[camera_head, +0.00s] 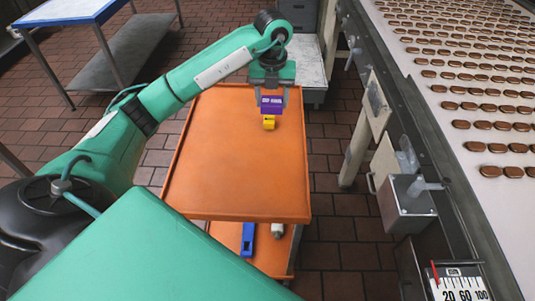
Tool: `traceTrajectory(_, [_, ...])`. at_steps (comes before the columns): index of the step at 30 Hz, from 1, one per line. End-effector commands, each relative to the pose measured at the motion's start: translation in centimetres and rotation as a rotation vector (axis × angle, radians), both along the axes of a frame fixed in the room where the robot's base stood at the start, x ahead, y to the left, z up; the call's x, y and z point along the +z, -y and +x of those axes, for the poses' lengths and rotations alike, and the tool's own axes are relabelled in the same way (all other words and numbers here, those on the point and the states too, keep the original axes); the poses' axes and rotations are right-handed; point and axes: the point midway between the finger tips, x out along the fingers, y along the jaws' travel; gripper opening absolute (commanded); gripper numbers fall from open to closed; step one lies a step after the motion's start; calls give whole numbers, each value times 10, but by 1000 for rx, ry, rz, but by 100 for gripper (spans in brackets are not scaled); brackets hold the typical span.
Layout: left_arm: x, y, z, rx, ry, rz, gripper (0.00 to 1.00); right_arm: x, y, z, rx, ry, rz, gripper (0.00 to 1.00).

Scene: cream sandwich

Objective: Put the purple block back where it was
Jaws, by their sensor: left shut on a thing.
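The purple block (271,101) is between the fingers of my left gripper (271,98), near the far end of the orange cart top (237,165). The gripper points down and is shut on the block. A yellow block (269,123) shows just below the purple block in the picture. I cannot tell whether the two blocks touch. My right gripper is not in view.
A conveyor (450,75) with rows of brown sandwiches runs along the right. A metal box (407,203) and a dial scale (460,287) stand beside it. A blue item (248,239) and a white item (278,230) lie on the cart's lower shelf. The cart top's near part is clear.

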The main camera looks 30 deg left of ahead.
Motion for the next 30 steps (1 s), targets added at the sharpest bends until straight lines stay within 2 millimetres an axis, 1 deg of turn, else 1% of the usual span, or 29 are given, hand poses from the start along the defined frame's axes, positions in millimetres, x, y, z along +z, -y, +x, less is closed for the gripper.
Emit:
traceTrajectory(1, [-1, -4, 1, 80, -3, -3, 25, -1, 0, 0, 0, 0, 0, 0])
traceTrajectory(3, [-2, -9, 1, 183, -6, -4, 25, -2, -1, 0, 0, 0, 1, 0])
traceTrajectory(6, [-2, -13, 2, 298, -8, -5, 25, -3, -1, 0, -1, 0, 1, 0])
traceTrajectory(11, [-3, -18, 3, 399, -11, -6, 25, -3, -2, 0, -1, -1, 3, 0])
traceTrajectory(14, [-11, -19, 3, 419, -14, -5, 25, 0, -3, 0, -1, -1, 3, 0])
traceTrajectory(17, [-31, -19, 2, 420, -17, -5, 25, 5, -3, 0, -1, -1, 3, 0])
traceTrajectory(24, [-96, -18, 1, 418, -17, -6, 25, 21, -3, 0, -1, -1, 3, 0])
traceTrajectory(27, [-121, -18, 1, 417, -17, -5, 25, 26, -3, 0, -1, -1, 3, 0])
traceTrajectory(30, [-141, -18, 2, 418, -13, -7, 25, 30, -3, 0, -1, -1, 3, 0])
